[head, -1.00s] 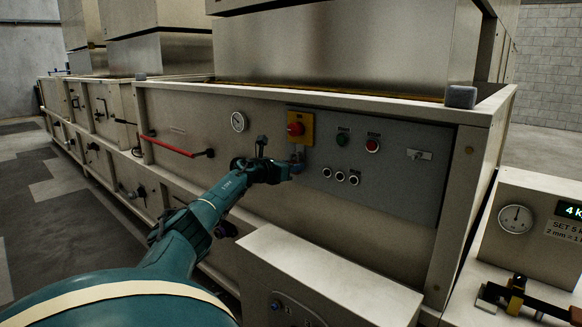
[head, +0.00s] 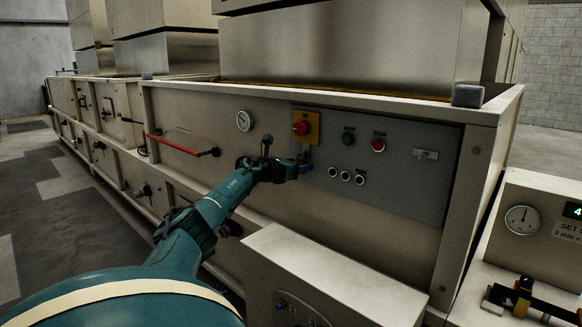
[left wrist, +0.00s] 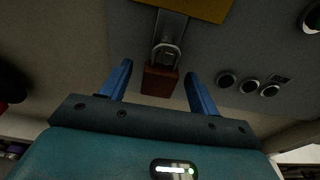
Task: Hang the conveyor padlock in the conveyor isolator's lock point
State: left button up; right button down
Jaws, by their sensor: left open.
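The conveyor isolator (head: 302,128) is a red knob on a yellow plate on the grey panel. The lower edge of its yellow plate (left wrist: 195,8) shows at the top of the left wrist view. A grey metal tab, the lock point (left wrist: 171,25), comes down below the plate. The conveyor padlock (left wrist: 160,82), with a red-brown body and a metal shackle, is upright below the tab. Its shackle overlaps the tab's lower end and appears to hang in it. My left gripper (head: 303,167) is open, with its blue fingers apart on either side of the padlock. My right gripper is not in view.
Green and red buttons (head: 378,144) and several round black fittings (head: 346,175) are on the panel right of the gripper. A pale box (head: 335,270) stands below my arm. A red bar handle (head: 175,144) is on the left. A gauge unit (head: 522,220) is at the right.

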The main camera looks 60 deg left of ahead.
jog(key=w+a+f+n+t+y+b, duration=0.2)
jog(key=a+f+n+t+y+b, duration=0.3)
jog(key=b, duration=1)
pick_arm(q)
jog(key=b+v, duration=0.7)
jog(key=v, duration=0.6)
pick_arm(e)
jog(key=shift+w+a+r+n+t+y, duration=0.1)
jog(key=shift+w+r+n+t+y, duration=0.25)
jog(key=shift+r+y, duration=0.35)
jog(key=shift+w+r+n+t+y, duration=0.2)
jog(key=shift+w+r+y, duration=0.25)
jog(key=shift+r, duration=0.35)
